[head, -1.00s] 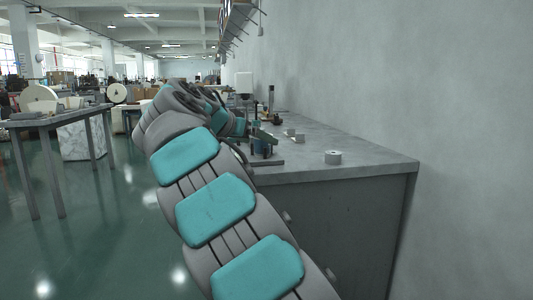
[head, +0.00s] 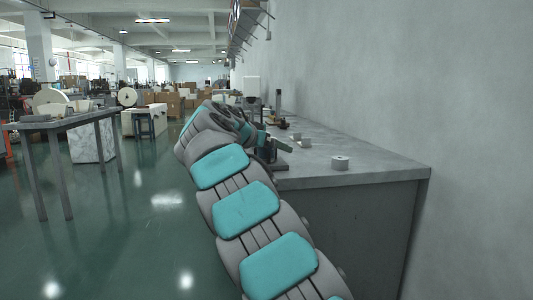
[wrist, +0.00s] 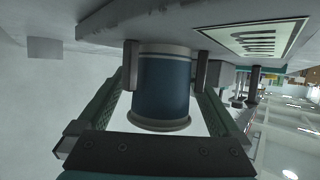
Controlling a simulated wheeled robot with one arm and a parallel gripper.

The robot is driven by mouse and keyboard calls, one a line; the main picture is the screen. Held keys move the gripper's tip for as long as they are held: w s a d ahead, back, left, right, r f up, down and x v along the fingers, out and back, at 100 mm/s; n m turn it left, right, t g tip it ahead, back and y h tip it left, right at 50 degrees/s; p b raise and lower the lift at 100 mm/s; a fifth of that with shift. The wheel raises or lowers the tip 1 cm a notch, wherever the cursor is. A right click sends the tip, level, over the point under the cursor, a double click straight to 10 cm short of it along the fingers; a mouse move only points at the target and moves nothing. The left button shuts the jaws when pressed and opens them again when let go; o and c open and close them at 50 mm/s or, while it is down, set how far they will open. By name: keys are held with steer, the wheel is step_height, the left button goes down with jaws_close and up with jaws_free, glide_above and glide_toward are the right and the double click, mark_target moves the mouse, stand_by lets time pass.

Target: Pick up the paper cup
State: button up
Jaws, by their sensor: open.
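The paper cup (wrist: 163,88) is dark blue with a pale rim and a pale band at the other end. In the wrist view it sits between the two fingers of my gripper (wrist: 167,68), which is open. The left finger is close to the cup's side, and a narrow gap shows at the right finger. The wrist view appears upside down, with the grey counter at the top. In the head view my gripper (head: 270,146) is low over the left side of the counter, small and partly hidden by my arm. I cannot make out the cup clearly there.
The grey counter (head: 350,172) runs along the wall on the right. A labelled plate (wrist: 252,40) shows beside the cup. A separate table (head: 65,122) stands at the left across open floor.

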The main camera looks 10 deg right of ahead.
steer(key=c, duration=1.4)
